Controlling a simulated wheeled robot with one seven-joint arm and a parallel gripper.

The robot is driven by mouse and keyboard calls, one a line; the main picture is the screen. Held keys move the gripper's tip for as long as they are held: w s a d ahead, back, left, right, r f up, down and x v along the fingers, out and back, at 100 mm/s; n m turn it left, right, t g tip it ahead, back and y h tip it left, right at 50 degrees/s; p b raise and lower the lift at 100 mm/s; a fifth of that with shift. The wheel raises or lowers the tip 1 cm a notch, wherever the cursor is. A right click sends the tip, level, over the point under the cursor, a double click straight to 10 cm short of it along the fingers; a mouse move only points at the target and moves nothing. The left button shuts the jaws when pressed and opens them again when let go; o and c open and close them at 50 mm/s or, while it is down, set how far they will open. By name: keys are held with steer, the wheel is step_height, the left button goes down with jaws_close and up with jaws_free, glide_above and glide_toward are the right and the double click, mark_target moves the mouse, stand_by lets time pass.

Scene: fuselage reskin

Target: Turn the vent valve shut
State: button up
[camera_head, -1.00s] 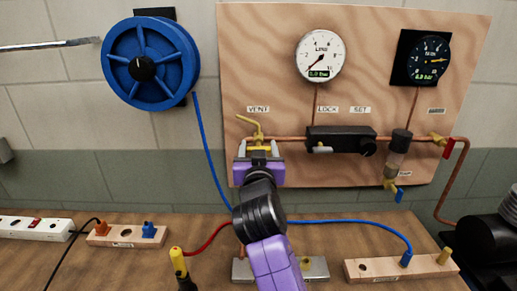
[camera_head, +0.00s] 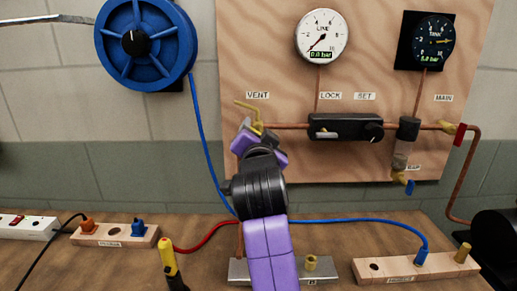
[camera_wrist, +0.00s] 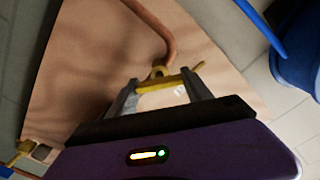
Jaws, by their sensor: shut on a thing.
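The vent valve (camera_head: 248,110) is a yellow brass fitting with a bent lever, under the VENT label (camera_head: 258,95) at the left end of the copper pipe. My gripper (camera_head: 256,130) is at the valve, rolled at a slant, and its purple body hides the valve's lower part. In the wrist view, the two grey fingers of my gripper (camera_wrist: 160,90) stand on either side of the yellow valve lever (camera_wrist: 158,85), which runs crosswise between them. My gripper is shut on this lever. The lever's exact angle to the pipe is hard to tell.
The plywood panel (camera_head: 265,40) also carries the line gauge (camera_head: 321,36), the tank gauge (camera_head: 434,41), a black regulator (camera_head: 345,127) and the red-handled main valve (camera_head: 459,135). A blue hose reel (camera_head: 146,43) hangs left. Wooden socket blocks (camera_head: 115,235) and hoses lie on the bench below.

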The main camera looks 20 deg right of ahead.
steer(key=m+b, duration=0.1)
steer(key=m, duration=0.1)
steer(key=m+b, duration=0.3)
steer(key=b, duration=0.1)
steer(key=shift+f+m, duration=0.35)
steer(key=shift+m, duration=0.05)
steer(key=m+b, duration=0.3)
steer(key=m, duration=0.1)
steer(key=shift+d+r+m+b, duration=0.1)
steer(key=shift+m+b, duration=0.3)
steer(key=o, duration=1.4)
steer(key=shift+c, duration=0.2)
steer(key=shift+s, duration=0.15)
steer(key=v, duration=0.7)
steer(key=shift+s, duration=0.25)
